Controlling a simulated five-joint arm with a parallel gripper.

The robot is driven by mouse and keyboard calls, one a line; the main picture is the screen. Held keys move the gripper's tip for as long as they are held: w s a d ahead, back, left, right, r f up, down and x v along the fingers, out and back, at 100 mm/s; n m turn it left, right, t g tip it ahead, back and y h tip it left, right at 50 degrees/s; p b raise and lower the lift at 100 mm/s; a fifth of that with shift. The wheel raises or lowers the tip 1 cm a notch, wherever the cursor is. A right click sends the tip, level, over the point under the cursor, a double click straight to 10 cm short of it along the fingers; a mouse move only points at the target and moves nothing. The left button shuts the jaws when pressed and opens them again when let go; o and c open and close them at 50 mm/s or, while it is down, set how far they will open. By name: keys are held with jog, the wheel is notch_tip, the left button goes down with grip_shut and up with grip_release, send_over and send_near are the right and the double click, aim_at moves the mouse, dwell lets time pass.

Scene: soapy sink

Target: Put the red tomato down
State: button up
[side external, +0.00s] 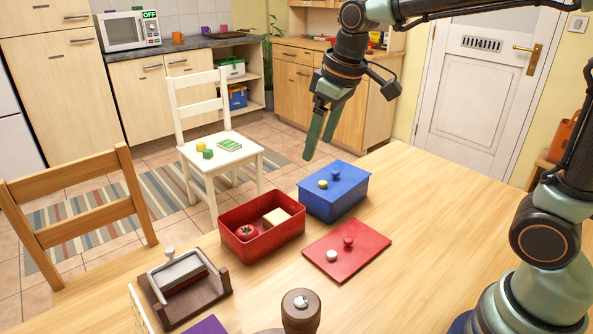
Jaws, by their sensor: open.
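The red tomato (247,232) sits inside the open red box (262,243) on the wooden table, toward the box's left end. A pale cream block (276,217) lies in the same box, to the right of the tomato. My gripper (320,145) is open and empty, with its fingers pointing down. In the picture it shows above the blue box, up and to the right of the red box, apart from the tomato.
A closed blue box (333,199) with a small yellow item on its lid stands right of the red box. A red lid (347,251) with a knob and a small white item lies in front. A brown wooden holder (180,290) and pepper mill (300,312) stand nearer.

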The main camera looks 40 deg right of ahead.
jog(key=s+d+f+m+t, duration=0.2)
jog(key=s+d+m, duration=0.1)
jog(key=s, duration=0.8)
jog(key=shift+d+m, duration=0.3)
jog(key=shift+d, duration=0.3)
